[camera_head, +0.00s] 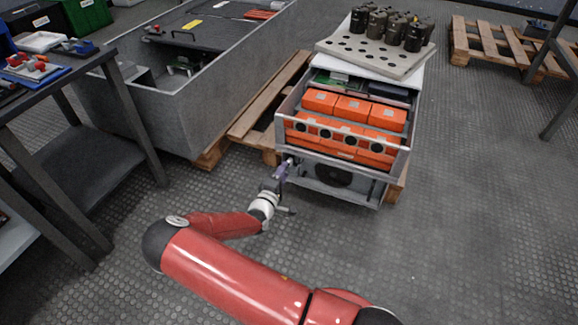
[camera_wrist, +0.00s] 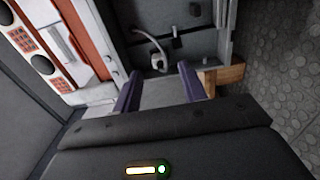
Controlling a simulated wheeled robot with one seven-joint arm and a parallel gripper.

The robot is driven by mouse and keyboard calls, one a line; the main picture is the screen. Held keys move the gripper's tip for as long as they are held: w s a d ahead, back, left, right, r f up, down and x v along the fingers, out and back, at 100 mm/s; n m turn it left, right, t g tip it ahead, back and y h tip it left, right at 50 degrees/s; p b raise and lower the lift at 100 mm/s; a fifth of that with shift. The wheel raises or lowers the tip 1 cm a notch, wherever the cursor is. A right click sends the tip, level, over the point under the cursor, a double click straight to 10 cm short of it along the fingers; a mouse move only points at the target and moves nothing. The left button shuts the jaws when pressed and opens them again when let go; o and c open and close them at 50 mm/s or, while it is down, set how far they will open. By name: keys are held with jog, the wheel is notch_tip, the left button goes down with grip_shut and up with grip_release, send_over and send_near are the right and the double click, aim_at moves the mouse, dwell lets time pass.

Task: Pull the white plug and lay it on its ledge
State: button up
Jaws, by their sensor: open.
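My gripper (camera_head: 284,170) is at the lower left corner of the capacitor cabinet (camera_head: 309,167) in the head view. In the wrist view my gripper (camera_wrist: 160,80) has its two purple fingers apart, with nothing held between them. In the head view the plug cannot be made out.
Orange capacitors (camera_head: 352,108) fill the open cabinet. A perforated plate (camera_head: 345,47) with dark cylinders lies on top. A wooden pallet (camera_head: 257,122) and a grey tub (camera_head: 150,115) stand to the left, beside a dark workbench (camera_head: 75,75).

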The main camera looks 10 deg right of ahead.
jog(key=shift+p+x, duration=0.3)
jog(key=shift+x, duration=1.65)
jog(key=shift+r+p, duration=0.1)
jog(key=shift+p, duration=0.5)
grip_shut()
jog(key=shift+s+a, duration=0.15)
jog(key=shift+p+v, duration=1.2)
jog(key=shift+v, duration=1.6)
